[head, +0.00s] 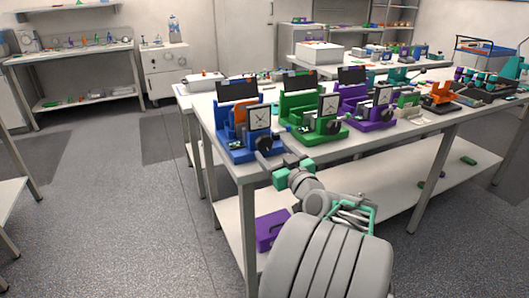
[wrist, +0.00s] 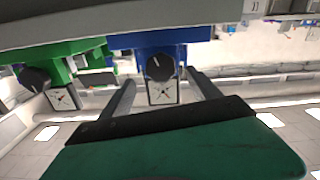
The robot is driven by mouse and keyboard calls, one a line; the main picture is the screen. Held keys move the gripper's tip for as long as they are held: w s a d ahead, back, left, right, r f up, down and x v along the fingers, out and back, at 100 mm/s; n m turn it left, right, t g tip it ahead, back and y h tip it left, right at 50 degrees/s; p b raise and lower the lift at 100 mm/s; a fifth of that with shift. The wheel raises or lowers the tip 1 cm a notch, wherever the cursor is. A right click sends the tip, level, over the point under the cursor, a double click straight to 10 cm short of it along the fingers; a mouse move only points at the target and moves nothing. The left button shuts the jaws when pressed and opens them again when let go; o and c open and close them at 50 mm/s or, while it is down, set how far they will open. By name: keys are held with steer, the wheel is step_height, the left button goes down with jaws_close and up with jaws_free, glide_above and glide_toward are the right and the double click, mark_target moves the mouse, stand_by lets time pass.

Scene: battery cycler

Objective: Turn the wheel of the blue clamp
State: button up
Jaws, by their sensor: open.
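The blue clamp (head: 228,138) stands at the near left corner of the table, with a dark screen behind it and a white dial on its front. Its dark round wheel (head: 264,143) is at the lower right of the dial. In the wrist view, which looks upside down, the blue clamp (wrist: 170,38) is at the top with its wheel (wrist: 160,67) near the middle. My gripper (wrist: 161,80) is open, with one finger to each side of the wheel and dial. In the head view my gripper (head: 267,160) is just in front of the wheel; contact is unclear.
A green clamp (head: 307,125) stands right beside the blue one, and a purple clamp (head: 368,115) is further right. Each has a similar dial. The white table (head: 205,105) has a shelf below with a purple box (head: 271,229). The floor to the left is clear.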

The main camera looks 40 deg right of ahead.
mark_target(266, 144)
steer(key=x, duration=0.6)
steer(key=shift+w, duration=0.2)
steer(key=shift+c, duration=0.3)
steer(key=c, duration=1.3)
steer(key=shift+m, duration=1.7)
steer(key=o, duration=1.4)
steer(key=shift+c, duration=0.2)
